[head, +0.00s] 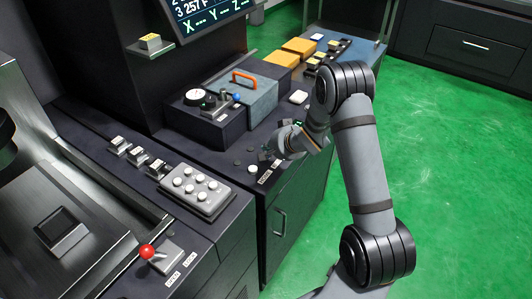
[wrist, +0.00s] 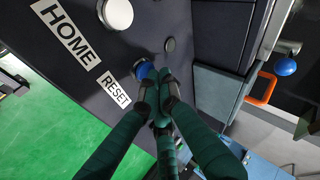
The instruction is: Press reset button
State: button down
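In the wrist view, the blue button (wrist: 145,70) sits on the dark panel beside the white RESET label (wrist: 114,89). My gripper (wrist: 157,78) has its dark fingers brought together, with nothing seen between them. The fingertips are right at the blue button and overlap its edge in the picture; I cannot tell whether they press it. In the head view, my gripper (head: 270,154) is low over the front edge of the dark console, and the blue button is not discernible there.
A white button (wrist: 117,12) is beside the HOME label (wrist: 66,34). A dark round button (wrist: 170,44) is close to the fingers. In the head view, a grey box with an orange handle (head: 243,77) and a grey keypad (head: 196,190) stand nearby. Green floor is open at right.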

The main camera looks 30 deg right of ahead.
jog(key=shift+r, duration=0.55)
jog(key=shift+r+p, duration=2.4)
jog(key=shift+r, duration=0.1)
jog(key=shift+f, duration=0.1)
notch_tip(320, 180, up, 4)
jog(key=p, duration=0.3)
jog(key=shift+p, duration=0.4)
jog(key=shift+f, duration=0.15)
